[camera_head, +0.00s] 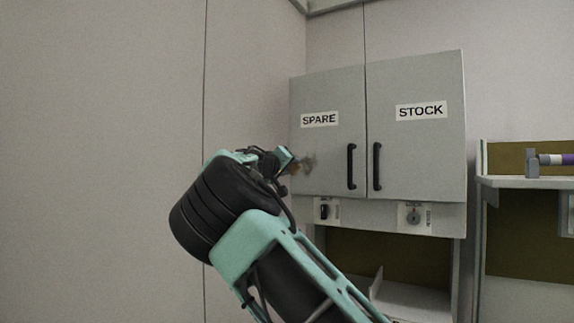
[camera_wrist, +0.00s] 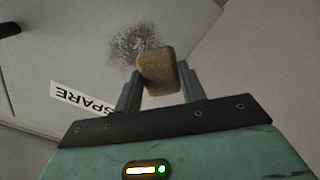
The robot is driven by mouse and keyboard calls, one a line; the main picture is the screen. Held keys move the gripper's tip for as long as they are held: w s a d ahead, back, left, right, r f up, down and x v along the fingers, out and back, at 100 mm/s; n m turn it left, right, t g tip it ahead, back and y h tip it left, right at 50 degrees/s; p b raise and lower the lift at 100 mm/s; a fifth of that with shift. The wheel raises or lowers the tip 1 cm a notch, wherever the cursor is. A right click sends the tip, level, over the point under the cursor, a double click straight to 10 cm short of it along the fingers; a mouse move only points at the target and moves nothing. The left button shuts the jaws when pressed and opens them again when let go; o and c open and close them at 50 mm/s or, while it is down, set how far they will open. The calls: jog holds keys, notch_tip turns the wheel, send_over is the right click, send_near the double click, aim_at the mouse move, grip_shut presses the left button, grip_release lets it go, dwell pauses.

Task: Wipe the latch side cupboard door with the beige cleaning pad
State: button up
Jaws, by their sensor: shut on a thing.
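My gripper (camera_wrist: 161,84) is shut on the beige cleaning pad (camera_wrist: 160,66), a small block between the two fingers. In the head view my gripper (camera_head: 290,162) is at the lower left of the SPARE door (camera_head: 326,90), the left of two grey cupboard doors. A dark grey smudge (camera_wrist: 128,42) marks that door beside the pad; it also shows in the head view (camera_head: 309,161). The pad overlaps the smudge's edge in the wrist view; I cannot tell whether it touches the door. The STOCK door (camera_head: 415,75) is on the right. Both doors are shut.
Black upright handles (camera_head: 351,166) (camera_head: 377,166) stand out by the middle seam. A black switch (camera_head: 324,211) and a round grey fitting (camera_head: 414,217) sit on the panel below. A plain wall (camera_head: 250,80) is close on the left. A shelf (camera_head: 525,182) stands at the right.

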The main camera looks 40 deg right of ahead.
jog(key=shift+x, duration=0.85)
dwell(0.7)
jog(key=shift+s+d+f+b, duration=0.1)
jog(key=shift+s+b, duration=0.3)
jog(key=shift+b, duration=0.2)
jog(key=shift+s+d+f+b, duration=0.15)
jog(key=shift+s+b, duration=0.25)
jog(key=shift+b, duration=0.2)
jog(key=shift+s+d+r+b, duration=0.15)
jog(key=shift+s+b, duration=0.3)
jog(key=shift+s, duration=0.05)
jog(key=shift+s+d+r+b, duration=0.1)
jog(key=shift+s+d+b, duration=0.05)
jog(key=shift+s+b, duration=0.3)
jog(key=shift+s, duration=0.1)
